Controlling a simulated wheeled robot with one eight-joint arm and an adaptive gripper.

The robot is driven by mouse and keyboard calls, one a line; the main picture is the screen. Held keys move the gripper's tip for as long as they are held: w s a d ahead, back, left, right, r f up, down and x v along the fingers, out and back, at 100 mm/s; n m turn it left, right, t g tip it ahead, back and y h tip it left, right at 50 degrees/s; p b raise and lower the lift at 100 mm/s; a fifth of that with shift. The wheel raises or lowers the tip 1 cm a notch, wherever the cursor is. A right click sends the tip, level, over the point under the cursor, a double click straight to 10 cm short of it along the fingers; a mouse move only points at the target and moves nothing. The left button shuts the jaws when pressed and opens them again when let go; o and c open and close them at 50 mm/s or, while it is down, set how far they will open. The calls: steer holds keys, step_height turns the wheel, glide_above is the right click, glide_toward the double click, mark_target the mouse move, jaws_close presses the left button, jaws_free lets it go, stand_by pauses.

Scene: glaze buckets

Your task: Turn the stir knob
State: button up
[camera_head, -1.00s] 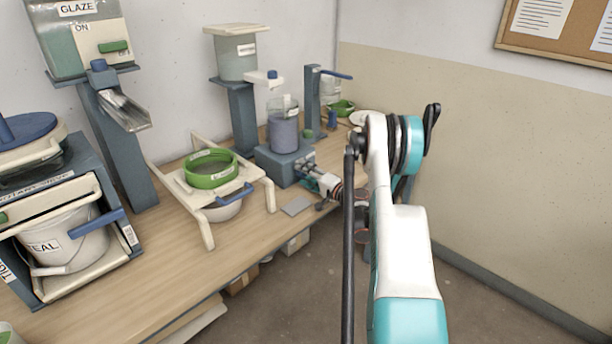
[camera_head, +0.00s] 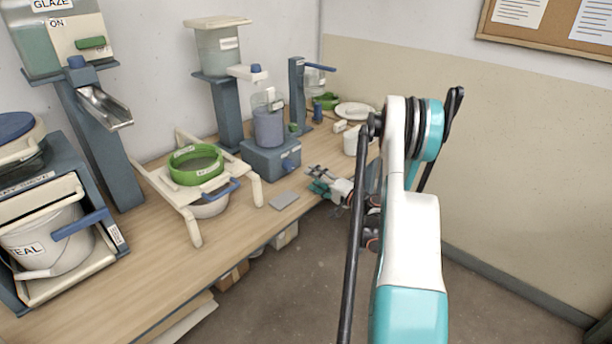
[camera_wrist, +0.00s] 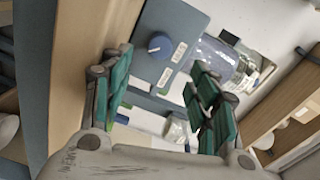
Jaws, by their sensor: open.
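The stir knob (camera_head: 288,164) is a round blue knob on the front of a blue-grey stirrer base (camera_head: 262,162). A clear jar (camera_head: 268,125) with grey-blue liquid stands on that base. In the wrist view the knob (camera_wrist: 160,45) shows a white mark on its face, with white labels beside it too blurred to read. My gripper (camera_head: 312,177) is open and empty, in front of the knob and apart from it. In the wrist view its green-padded fingers (camera_wrist: 162,85) are spread, with the knob beyond the gap between them.
A green sieve (camera_head: 196,165) sits on a white stand left of the stirrer. A grey flat plate (camera_head: 284,201) lies near the table's front edge. A white container (camera_head: 354,140) and a white plate (camera_head: 354,110) are at the right. The floor before the table is clear.

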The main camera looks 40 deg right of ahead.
mark_target(292, 167)
steer(key=shift+s, duration=0.45)
steer(key=w+m, duration=0.5)
steer(key=w+m+y, duration=0.1)
steer(key=w+m, duration=0.4)
steer(key=shift+w+a+f, duration=0.15)
steer(key=shift+w+a, duration=0.05)
steer(key=shift+w, duration=0.7)
steer(key=shift+c, duration=0.3)
steer(key=c, duration=1)
